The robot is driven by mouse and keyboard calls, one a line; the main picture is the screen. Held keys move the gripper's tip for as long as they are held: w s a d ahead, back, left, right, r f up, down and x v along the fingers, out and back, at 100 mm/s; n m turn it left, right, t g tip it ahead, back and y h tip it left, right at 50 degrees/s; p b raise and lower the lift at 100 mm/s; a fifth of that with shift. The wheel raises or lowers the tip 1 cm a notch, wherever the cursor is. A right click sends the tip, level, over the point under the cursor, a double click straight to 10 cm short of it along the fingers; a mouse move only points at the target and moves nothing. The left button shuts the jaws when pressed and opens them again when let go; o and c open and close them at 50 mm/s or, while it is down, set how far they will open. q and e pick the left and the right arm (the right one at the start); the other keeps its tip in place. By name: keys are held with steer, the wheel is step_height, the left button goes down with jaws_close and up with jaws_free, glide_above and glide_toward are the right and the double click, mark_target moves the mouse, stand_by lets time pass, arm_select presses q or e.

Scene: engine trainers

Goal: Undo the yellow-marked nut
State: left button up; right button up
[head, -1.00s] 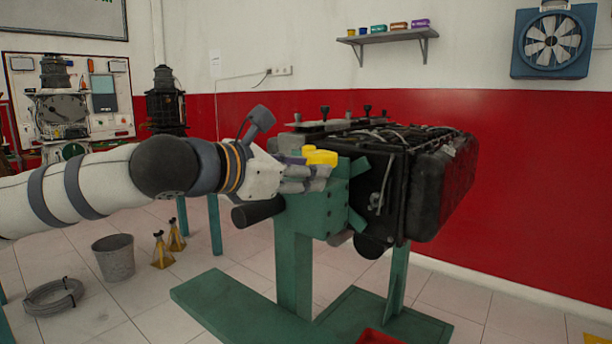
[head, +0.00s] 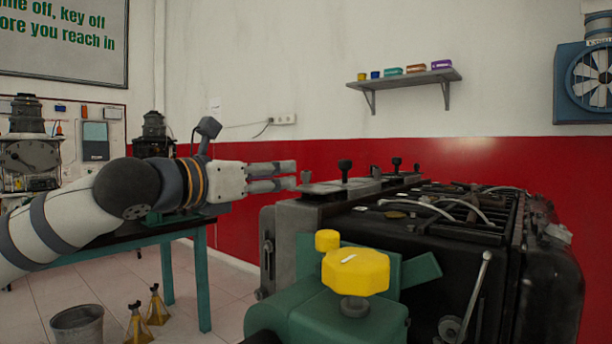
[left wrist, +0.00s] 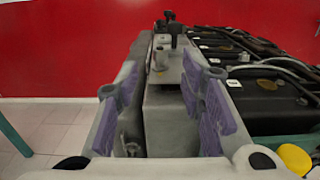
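A large yellow six-sided knob (head: 355,271) and a smaller yellow cap (head: 327,240) sit at the near end of the engine stand's green head (head: 330,318). A yellow piece (left wrist: 294,158) also shows at the lower right of the left wrist view. Several dark knobs (head: 345,168) stand on the engine's grey top plate (head: 340,188); I see no yellow mark on them. My left gripper (head: 294,176) is open and empty, level with these knobs, at the plate's left end in the picture. In the left wrist view its padded fingers (left wrist: 163,76) are apart, with the plate beyond. My right gripper is not in view.
The black engine (head: 420,240) fills the right, with hoses and a thin lever (head: 478,300) on it. A green-legged table (head: 170,232) stands behind my left arm. A bucket (head: 78,326) and yellow stands (head: 157,305) are on the floor at left.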

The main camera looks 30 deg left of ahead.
mark_target(303, 173)
arm_select(q)
steer(key=w, duration=0.6)
steer(key=w+b, duration=0.1)
steer(key=w, duration=0.2)
steer(key=shift+w+d+f, duration=0.15)
steer(key=shift+w+d, duration=0.05)
steer(key=shift+d, duration=0.15)
jaws_close()
